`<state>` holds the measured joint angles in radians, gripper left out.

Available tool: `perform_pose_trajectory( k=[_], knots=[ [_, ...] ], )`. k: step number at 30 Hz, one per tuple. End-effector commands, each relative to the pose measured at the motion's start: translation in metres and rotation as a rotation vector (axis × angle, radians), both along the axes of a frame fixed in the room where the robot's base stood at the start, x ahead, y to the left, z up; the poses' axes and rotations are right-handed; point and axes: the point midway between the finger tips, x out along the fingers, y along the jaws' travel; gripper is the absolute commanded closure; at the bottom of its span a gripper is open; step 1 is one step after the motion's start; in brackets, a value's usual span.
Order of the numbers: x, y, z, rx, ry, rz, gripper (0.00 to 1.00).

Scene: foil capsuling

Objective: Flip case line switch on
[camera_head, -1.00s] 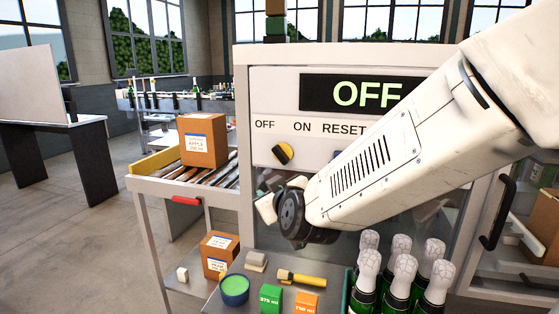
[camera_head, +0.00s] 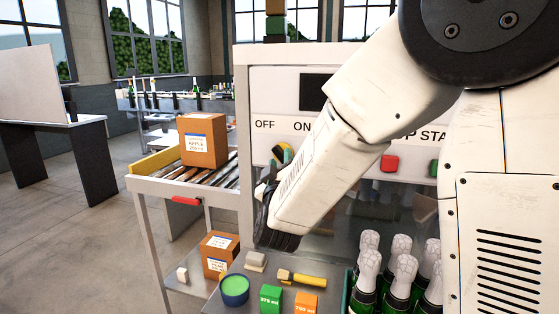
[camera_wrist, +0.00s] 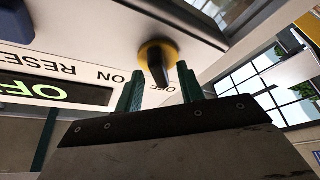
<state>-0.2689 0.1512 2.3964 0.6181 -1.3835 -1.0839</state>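The case line switch is a round yellow knob with a black handle (camera_wrist: 157,58) on the white panel. In the wrist view its handle points toward the OFF label; the ON label (camera_wrist: 111,77) is to the left. The display (camera_wrist: 45,90) shows green letters, partly cut off, reading OFF. My gripper (camera_wrist: 160,80) is open, its two dark green fingers spread on either side of the handle, the right one closer. I cannot tell whether they touch it. In the head view the knob (camera_head: 280,152) is partly hidden by my gripper (camera_head: 277,164).
Red (camera_head: 389,163) and green buttons sit right of the switch on the panel. Below are foil-topped bottles (camera_head: 402,265), a green-filled cup (camera_head: 235,289) and a yellow-handled tool (camera_head: 303,280). A carton (camera_head: 203,142) stands on the roller conveyor at left.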

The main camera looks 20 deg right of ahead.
Motion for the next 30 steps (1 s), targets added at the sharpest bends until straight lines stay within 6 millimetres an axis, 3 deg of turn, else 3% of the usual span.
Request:
perform_pose_trajectory(
  k=[12,16,17,30],
  knots=[
    [0.0106,-0.0045,0.0034,0.000,0.001,0.001,0.62],
    [0.0105,-0.0042,0.0035,0.000,0.001,0.001,0.98],
    [0.0105,-0.0041,0.0034,0.000,0.001,0.001,1.00],
    [0.0109,-0.0024,0.0028,0.056,-0.039,0.003,1.00]
  ],
)
